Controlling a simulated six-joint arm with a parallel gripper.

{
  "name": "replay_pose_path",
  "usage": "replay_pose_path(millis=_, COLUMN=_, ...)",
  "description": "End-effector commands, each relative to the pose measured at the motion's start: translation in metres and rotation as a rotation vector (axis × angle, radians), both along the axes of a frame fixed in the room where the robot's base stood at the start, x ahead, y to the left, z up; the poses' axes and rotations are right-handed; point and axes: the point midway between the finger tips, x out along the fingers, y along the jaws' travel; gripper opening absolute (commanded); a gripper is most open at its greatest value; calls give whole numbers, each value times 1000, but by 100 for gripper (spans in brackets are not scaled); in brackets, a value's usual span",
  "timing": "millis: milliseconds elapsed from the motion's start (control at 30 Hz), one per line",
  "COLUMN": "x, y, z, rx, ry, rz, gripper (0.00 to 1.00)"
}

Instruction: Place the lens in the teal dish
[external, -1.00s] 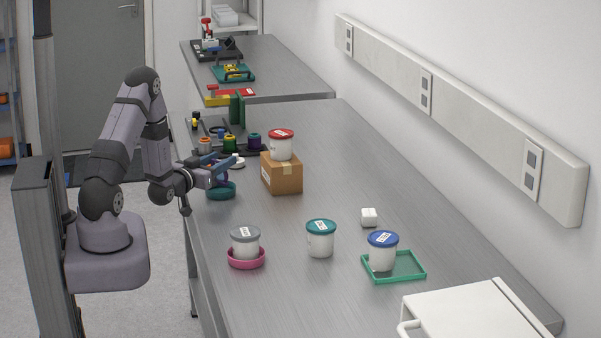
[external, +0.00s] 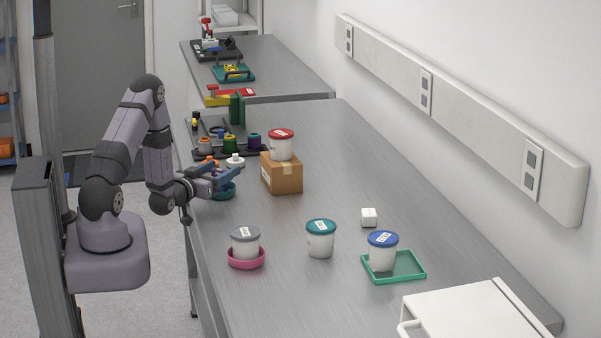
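The teal dish (external: 224,193) stands near the left edge of the bench, left of the cardboard box. My gripper (external: 232,173), with blue fingers, is low over the dish and hides part of it. I cannot make out whether the fingers are apart or hold something. I cannot pick out the lens with certainty; it may be hidden by the gripper. A small white round object (external: 235,160) lies just behind the gripper.
The cardboard box (external: 282,174) with a red-lidded tub (external: 281,145) stands right of the gripper. A dark rack (external: 243,153) with coloured pieces is behind. Grey-lidded (external: 245,243), teal-lidded (external: 320,240) and blue-lidded (external: 382,252) tubs stand in front. The bench between is clear.

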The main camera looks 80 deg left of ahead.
Motion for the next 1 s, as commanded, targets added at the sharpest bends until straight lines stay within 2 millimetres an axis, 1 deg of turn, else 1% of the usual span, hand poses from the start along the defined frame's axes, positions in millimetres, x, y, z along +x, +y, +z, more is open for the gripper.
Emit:
replay_pose_path(millis=267, x=0, y=0, z=4, rx=0, ry=0, rz=0, gripper=59)
replay_pose_path(millis=367, x=-5, y=-5, z=1, rx=-1, ry=1, rz=1, gripper=59)
replay_pose_path(millis=533, x=-22, y=-21, z=0, rx=-1, ry=1, rz=2, gripper=59)
replay_pose_path(millis=600, x=-21, y=-21, z=13, rx=5, ry=-2, rz=0, gripper=59)
replay_pose_path(millis=700, x=-21, y=-21, z=26, rx=6, ry=-3, rz=0, gripper=59)
replay_pose_path(millis=1000, x=-21, y=-21, z=59, rx=4, ry=-2, rz=0, gripper=59)
